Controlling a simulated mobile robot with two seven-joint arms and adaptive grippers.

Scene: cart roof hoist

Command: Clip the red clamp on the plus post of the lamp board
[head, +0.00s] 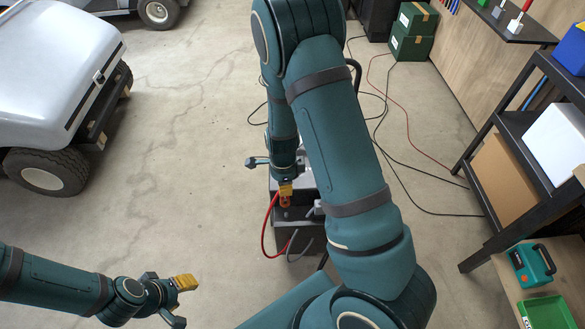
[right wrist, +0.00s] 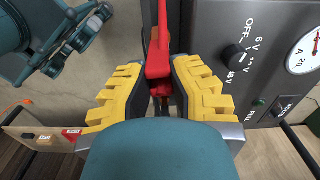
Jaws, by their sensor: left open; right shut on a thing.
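The red clamp (right wrist: 158,58) is between the yellow finger pads of my right gripper (right wrist: 160,88), which is shut on it. In the head view my right gripper (head: 286,189) is low over the charger box (head: 298,238), with a red cable (head: 265,232) looping down beside it. In the right wrist view the charger's grey panel (right wrist: 215,50) lies close to the right of the clamp. My left gripper (head: 186,284) is open and empty over bare floor at lower left. I cannot make out a lamp board or its plus post in either view.
A white cart (head: 55,60) stands at upper left. A black shelf (head: 500,130) with boxes is at right, a bench (head: 505,285) with a green tray (head: 545,312) at lower right. Green boxes (head: 412,30) stand at the back. Cables cross the floor; the middle left is clear.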

